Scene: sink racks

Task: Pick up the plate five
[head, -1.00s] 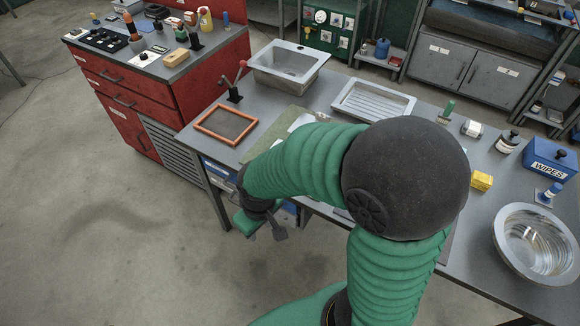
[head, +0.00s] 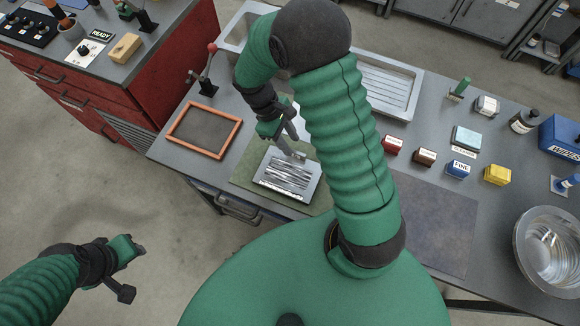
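A pale silver plate with dark streaks (head: 287,177) lies on a green mat (head: 243,172) near the front edge of the bench. No number can be read on it. My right gripper (head: 296,143) is over the plate's far edge, pointing down; a fingertip overlaps that edge, and I cannot tell whether it touches or how far the fingers are apart. The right arm hides part of the mat and a white item (head: 300,122) behind the gripper. My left gripper (head: 132,270) is open and empty, at the lower left, off the bench over the floor.
An orange-framed screen (head: 204,130) lies left of the mat. A lever with a red knob (head: 210,62) stands behind it. A ribbed metal tray (head: 385,88) is at the back. Several small coloured blocks, a yellow one (head: 497,175) among them, and a steel bowl (head: 548,250) are right.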

